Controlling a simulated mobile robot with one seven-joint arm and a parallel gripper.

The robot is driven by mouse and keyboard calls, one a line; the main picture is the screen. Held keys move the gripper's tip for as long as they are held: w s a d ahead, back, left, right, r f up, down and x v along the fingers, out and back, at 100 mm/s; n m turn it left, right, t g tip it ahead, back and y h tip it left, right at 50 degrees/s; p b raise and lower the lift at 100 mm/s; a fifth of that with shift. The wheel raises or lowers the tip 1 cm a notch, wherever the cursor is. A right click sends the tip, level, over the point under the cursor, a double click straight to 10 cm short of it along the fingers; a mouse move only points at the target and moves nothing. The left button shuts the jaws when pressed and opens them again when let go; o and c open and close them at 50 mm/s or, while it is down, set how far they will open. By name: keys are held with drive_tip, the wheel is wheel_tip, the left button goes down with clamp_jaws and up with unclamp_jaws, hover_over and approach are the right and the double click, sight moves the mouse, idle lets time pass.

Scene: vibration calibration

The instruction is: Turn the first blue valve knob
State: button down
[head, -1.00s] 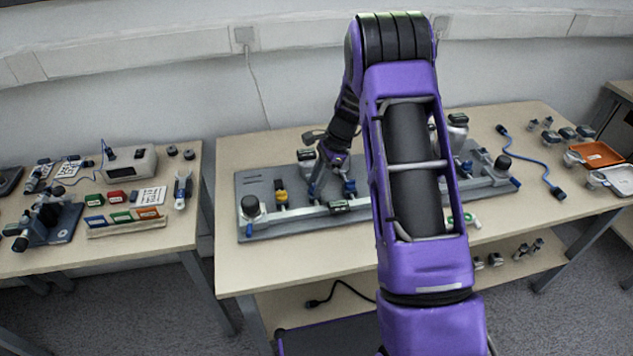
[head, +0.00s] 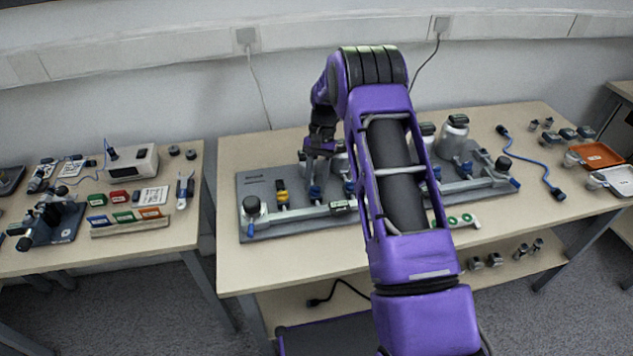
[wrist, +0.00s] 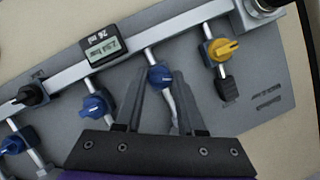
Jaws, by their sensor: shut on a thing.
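The first blue valve knob (wrist: 160,77) sits on its pipe branch beside the yellow knob (wrist: 221,48) in the wrist view. My gripper (wrist: 161,80) has one finger on each side of it and is shut on it. In the head view my gripper (head: 317,174) points down over the same blue knob (head: 315,192), partly covering the area behind it. Two more blue knobs, one nearer (wrist: 95,105) and one at the lower left (wrist: 13,145), stand farther along the manifold, clear of the fingers.
A small display (wrist: 102,48) reading in dark digits is mounted on the grey rail between the knobs. A black-capped fitting (head: 252,206) stands at the board's left end. Silver canisters (head: 453,133) stand behind my arm. The table front is mostly clear.

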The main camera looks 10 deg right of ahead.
drive_tip(key=n+h, duration=0.2)
drive_tip(key=n, duration=0.3)
drive_tip(key=shift+a+n, duration=0.15)
drive_tip(key=shift+n, duration=0.15)
idle(0.5)
drive_tip(key=c, duration=0.5)
unclamp_jaws()
drive_tip(key=shift+w+r, duration=0.1)
drive_tip(key=shift+g, duration=0.3)
drive_tip(key=p+v, duration=0.3)
drive_tip(key=v, duration=1.4)
drive_tip(key=shift+a+r, duration=0.1)
drive_tip(key=shift+a, duration=0.1)
